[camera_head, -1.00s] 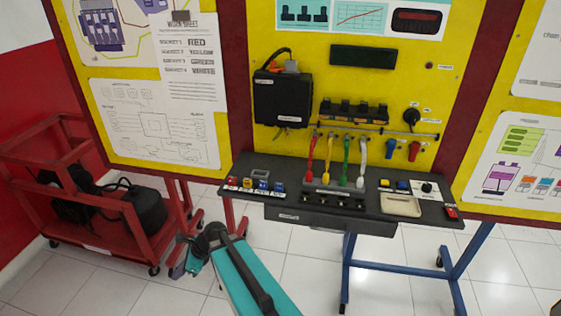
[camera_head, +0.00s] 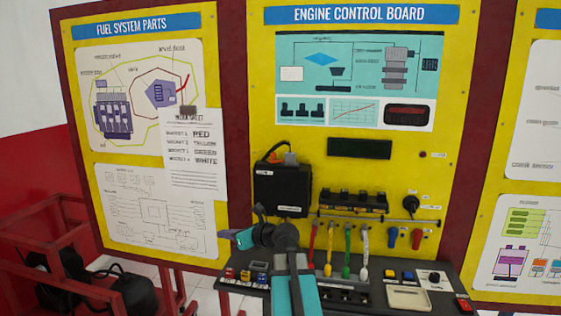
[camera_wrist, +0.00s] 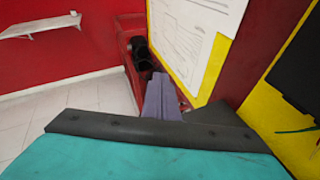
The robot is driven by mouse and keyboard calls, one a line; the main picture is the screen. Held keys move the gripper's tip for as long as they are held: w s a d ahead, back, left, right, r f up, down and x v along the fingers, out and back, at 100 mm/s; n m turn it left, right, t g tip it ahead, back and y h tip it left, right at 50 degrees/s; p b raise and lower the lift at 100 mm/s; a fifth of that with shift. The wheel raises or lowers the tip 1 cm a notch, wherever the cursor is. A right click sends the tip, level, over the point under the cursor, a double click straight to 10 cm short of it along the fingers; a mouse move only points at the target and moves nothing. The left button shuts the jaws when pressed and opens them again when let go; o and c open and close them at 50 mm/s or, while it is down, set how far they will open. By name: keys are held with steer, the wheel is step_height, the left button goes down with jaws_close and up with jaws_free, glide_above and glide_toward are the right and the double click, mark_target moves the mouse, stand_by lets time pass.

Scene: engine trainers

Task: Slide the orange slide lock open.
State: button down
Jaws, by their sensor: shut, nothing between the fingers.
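A small orange piece (camera_head: 290,158), which looks like the slide lock, sits by the grey connector at the top of the black control box (camera_head: 281,190) on the yellow board. A black cable curves into the connector beside it. It is too small to tell the lock's position. My gripper (camera_head: 226,234) is below and left of the box, apart from it and pointing left. In the wrist view, my gripper's purple-grey fingers (camera_wrist: 160,95) are together and empty. The wrist view shows part of a black box (camera_wrist: 302,65) at the right edge but not the orange piece.
The black bench (camera_head: 350,292) below the board holds switches and red, yellow, green and white leads (camera_head: 329,248). A black rail part (camera_head: 352,202) is right of the box. A red cart (camera_head: 90,262) stands at left. Space before the box's front looks free.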

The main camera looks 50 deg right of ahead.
steer(key=s+d+r+m+t+h, duration=0.1)
steer(key=s+d+r+h, duration=0.2)
steer(key=s+d+r, duration=0.5)
steer(key=s+d+r+m+t+h, duration=0.1)
steer(key=s+d+r+t+h, duration=0.1)
steer(key=s+d+r, duration=0.7)
step_height(320, 180, up, 6)
steer(key=shift+s+d+r+m+h, duration=0.25)
steer(key=shift+s+m+h, duration=0.2)
steer(key=shift+h, duration=0.25)
steer(key=shift+d, duration=0.1)
steer(key=p, duration=0.3)
glide_toward(275, 154)
steer(key=x, duration=0.5)
steer(key=shift+w+f, duration=0.15)
steer(key=shift+w, duration=0.7)
steer(key=shift+d, duration=0.15)
